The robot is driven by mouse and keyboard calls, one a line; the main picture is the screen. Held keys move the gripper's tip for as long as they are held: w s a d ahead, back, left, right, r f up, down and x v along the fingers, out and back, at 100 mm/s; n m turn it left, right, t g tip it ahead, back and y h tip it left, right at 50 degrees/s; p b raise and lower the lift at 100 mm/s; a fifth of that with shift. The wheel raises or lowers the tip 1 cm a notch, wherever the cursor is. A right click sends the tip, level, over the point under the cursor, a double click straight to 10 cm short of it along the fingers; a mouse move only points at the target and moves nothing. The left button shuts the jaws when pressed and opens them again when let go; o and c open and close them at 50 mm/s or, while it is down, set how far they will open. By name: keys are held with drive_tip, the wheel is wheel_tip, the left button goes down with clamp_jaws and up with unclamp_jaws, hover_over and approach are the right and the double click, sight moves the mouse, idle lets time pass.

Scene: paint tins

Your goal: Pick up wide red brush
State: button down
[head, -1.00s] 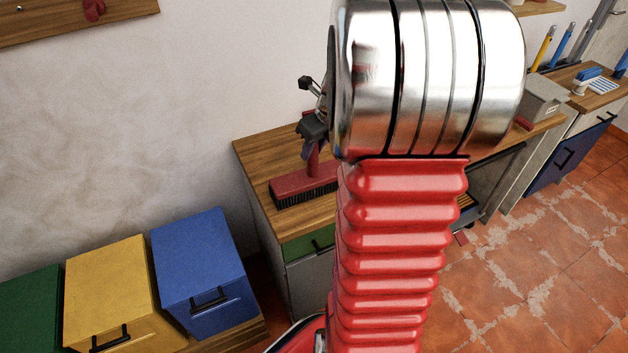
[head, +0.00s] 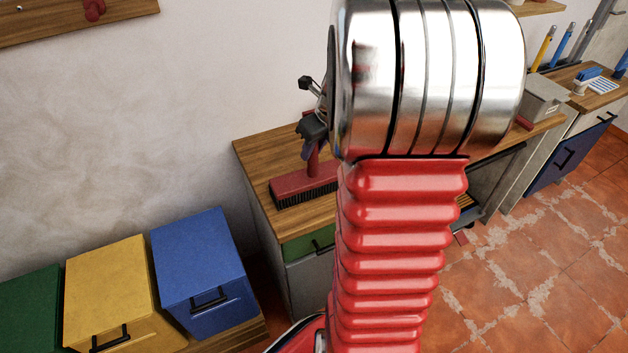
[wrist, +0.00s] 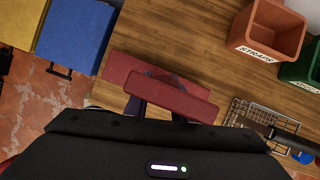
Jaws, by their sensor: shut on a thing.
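The wide red brush (head: 303,186) has a broad red block with dark bristles underneath and a red stem rising from it. It is upright at the left end of the wooden counter, its bristles at or just above the top. In the wrist view its red block (wrist: 122,66) lies behind a red upper bar (wrist: 178,98). My gripper (head: 312,130) is shut on the upper part of the brush. In the wrist view its dark fingers (wrist: 150,104) are partly hidden under the bar. My arm hides the brush's right end in the head view.
A wooden counter (head: 255,160) carries the brush. A red labelled bin (wrist: 268,28), a green bin (wrist: 302,70) and a wire basket (wrist: 262,117) stand right of it in the wrist view. Blue (head: 200,255) and yellow (head: 108,285) boxes sit lower left. The counter around the block's left side is clear.

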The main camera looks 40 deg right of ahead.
drive_tip(key=shift+r, duration=0.1)
wheel_tip(320, 180, up, 10)
drive_tip(key=shift+f, duration=0.1)
idle(0.6)
idle(0.3)
drive_tip(key=c, duration=2)
unclamp_jaws()
drive_tip(key=shift+c, duration=0.2)
drive_tip(key=c, duration=0.4)
